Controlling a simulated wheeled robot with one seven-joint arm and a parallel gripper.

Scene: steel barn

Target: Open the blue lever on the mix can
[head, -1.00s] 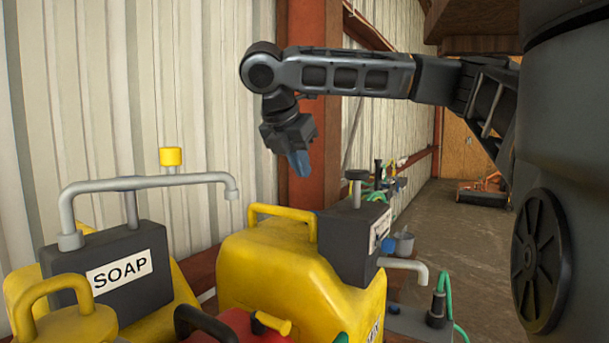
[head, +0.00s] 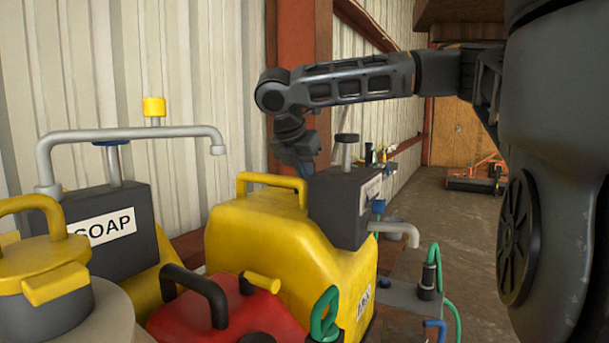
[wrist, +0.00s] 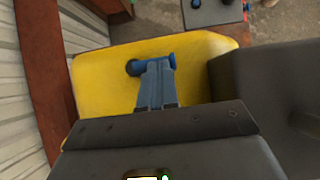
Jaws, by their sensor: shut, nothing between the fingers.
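A big yellow can (head: 290,262) with a yellow top handle stands in the middle of the head view. A white label on its side is too small to read surely. A dark box with a grey spout (head: 340,205) sits at its right end. In the wrist view the yellow can (wrist: 105,85) lies below my gripper (wrist: 157,66), and a blue lever with a round end (wrist: 134,67) shows on its top. My fingers are shut and empty and overlap the lever in the picture; I cannot tell if they touch. In the head view my gripper (head: 304,168) points down behind the can, its tips partly hidden by the box.
A soap dispenser (head: 103,228) with a long pipe stands at the left. A red can (head: 225,318) and a lidded yellow-and-grey container (head: 50,300) are in front. The corrugated wall is close behind. Open floor (head: 430,215) lies to the right.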

